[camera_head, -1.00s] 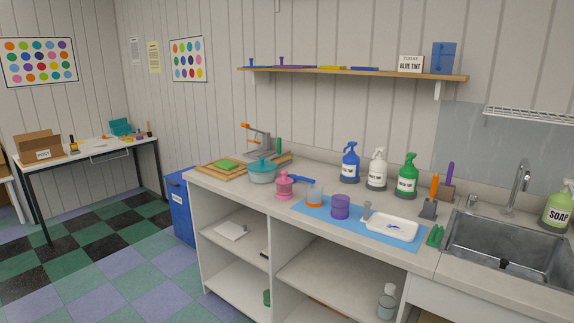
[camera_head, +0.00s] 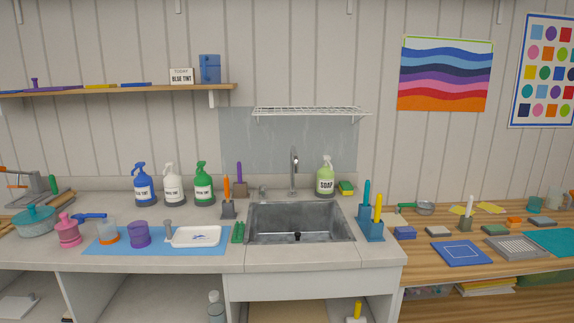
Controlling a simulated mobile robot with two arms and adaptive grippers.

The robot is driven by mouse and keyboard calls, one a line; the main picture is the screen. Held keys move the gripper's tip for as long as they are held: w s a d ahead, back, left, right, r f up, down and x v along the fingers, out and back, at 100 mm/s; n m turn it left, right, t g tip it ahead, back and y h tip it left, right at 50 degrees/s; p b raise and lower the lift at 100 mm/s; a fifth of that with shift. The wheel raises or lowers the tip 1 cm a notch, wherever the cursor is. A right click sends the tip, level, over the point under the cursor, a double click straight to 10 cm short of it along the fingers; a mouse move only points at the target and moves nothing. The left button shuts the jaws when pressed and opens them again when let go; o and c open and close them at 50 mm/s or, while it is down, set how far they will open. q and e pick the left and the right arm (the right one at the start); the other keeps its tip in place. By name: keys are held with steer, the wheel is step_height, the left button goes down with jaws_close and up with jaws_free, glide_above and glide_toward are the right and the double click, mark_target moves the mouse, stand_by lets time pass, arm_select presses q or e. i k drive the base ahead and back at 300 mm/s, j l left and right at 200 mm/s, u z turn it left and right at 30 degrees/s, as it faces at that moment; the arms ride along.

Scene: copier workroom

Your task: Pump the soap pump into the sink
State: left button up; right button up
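The soap pump (camera_head: 325,178) is a light green bottle with a pump top and a "SOAP" label. It stands upright on the counter behind the sink, right of the tap (camera_head: 293,172). The grey metal sink (camera_head: 299,225) is set in the counter at the middle of the head view. It looks empty except for a dark drain piece at its front. Neither of my grippers shows in the head view.
Blue, white and green spray bottles (camera_head: 174,186) stand left of the sink. Blue holders (camera_head: 372,231) with upright handles stand at the sink's right. A wire rack (camera_head: 310,111) hangs above.

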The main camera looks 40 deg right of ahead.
mark_target(326, 158)
steer(key=z, duration=1.55)
